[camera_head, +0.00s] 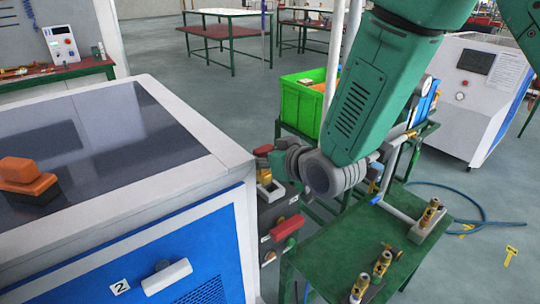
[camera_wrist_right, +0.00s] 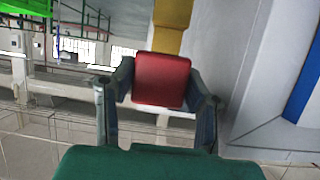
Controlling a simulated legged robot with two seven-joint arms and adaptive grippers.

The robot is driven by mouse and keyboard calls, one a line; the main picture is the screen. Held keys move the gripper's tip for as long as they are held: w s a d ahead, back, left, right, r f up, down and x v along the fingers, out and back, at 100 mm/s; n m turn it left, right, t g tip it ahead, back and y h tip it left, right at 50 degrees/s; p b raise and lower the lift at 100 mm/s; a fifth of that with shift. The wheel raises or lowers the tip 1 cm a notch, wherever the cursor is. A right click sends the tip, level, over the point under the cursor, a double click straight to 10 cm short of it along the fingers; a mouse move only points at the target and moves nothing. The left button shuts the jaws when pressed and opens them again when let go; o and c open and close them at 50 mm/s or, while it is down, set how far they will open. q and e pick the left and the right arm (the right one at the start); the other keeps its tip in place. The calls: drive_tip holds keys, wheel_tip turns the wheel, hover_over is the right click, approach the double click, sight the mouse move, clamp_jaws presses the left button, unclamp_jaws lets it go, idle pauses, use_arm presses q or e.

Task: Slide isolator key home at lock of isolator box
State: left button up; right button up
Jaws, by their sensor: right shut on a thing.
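My right gripper (camera_head: 268,157) is at the side of the generator, in front of the grey isolator box (camera_head: 280,205). In the wrist view my right gripper (camera_wrist_right: 159,97) is shut on a red block-shaped grip, which I take to be the isolator key (camera_wrist_right: 161,80), with a finger on each side. A yellow part (camera_wrist_right: 172,28) lies straight beyond the red grip; I cannot tell whether it belongs to the key or the lock. In the head view a yellow and pale fitting (camera_head: 266,183) on the box, probably the lock, sits just below the fingers. My left gripper is out of view.
The white and blue generator (camera_head: 200,170) stands close on the left. A red handle (camera_head: 287,227) is on the box below the gripper. A green table (camera_head: 345,245) with brass valves (camera_head: 382,264) stands to the right. A green crate (camera_head: 302,105) is behind.

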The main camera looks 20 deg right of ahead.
drive_tip(key=shift+a, duration=0.1)
drive_tip(key=d, duration=0.3)
drive_tip(key=shift+d+f, duration=0.15)
drive_tip(key=shift+d, duration=0.25)
drive_tip(key=shift+a, duration=1.1)
drive_tip(key=shift+d, duration=1.2)
drive_tip(key=shift+a, duration=1.8)
drive_tip(key=shift+d, duration=0.75)
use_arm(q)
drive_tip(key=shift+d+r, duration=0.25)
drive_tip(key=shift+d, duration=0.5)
use_arm(e)
drive_tip(key=shift+d, duration=0.15)
